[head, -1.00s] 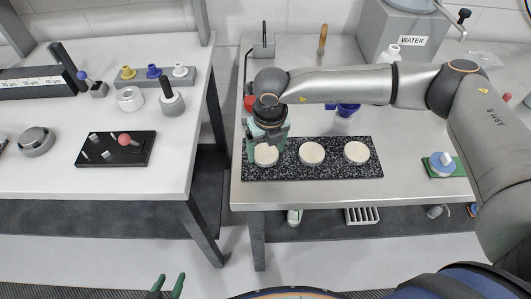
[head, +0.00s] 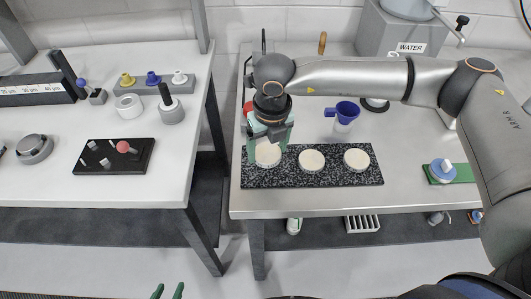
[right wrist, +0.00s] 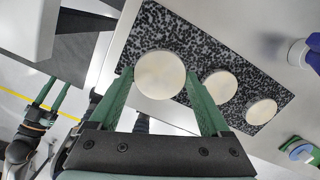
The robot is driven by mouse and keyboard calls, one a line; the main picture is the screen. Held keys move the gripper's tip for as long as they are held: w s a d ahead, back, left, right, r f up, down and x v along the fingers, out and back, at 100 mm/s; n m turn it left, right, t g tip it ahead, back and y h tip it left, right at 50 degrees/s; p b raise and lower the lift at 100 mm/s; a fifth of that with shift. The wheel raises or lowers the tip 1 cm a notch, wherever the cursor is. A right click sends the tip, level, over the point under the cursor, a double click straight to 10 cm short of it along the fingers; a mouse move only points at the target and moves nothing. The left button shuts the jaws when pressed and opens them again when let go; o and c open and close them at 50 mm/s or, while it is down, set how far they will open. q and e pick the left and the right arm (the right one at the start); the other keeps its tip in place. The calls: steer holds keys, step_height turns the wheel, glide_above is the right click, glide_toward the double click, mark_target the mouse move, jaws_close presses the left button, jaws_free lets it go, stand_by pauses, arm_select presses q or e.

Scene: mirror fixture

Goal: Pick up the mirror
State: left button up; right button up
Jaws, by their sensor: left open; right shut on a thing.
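The mirror is a pale round disc at the left end of a black speckled slab (head: 340,179). My right gripper (right wrist: 160,77) is shut on this mirror (right wrist: 160,74), one green finger on each side of its rim. In the head view the gripper (head: 268,148) comes from above, and the mirror (head: 267,155) shows between the fingers, seemingly a little above the slab. Two similar discs, a middle one (head: 312,160) and a right one (head: 357,159), lie on the slab. My left gripper (head: 168,291) is open and empty at the bottom edge, away from the tables.
A blue funnel on a bottle (head: 345,116) stands behind the slab. A green board with a blue-and-white part (head: 443,170) lies to the right. A WATER container (head: 408,35) is at the back. A white table (head: 60,180) with small fixtures stands left, across a gap.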

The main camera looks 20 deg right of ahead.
steer(key=s+r+b, duration=0.2)
steer(key=s+r, duration=0.6)
steer(key=s, duration=0.4)
steer(key=shift+s+d+r, duration=0.15)
steer(key=shift+s+d, duration=0.15)
steer(key=shift+d, duration=0.1)
steer(key=shift+b, duration=0.3)
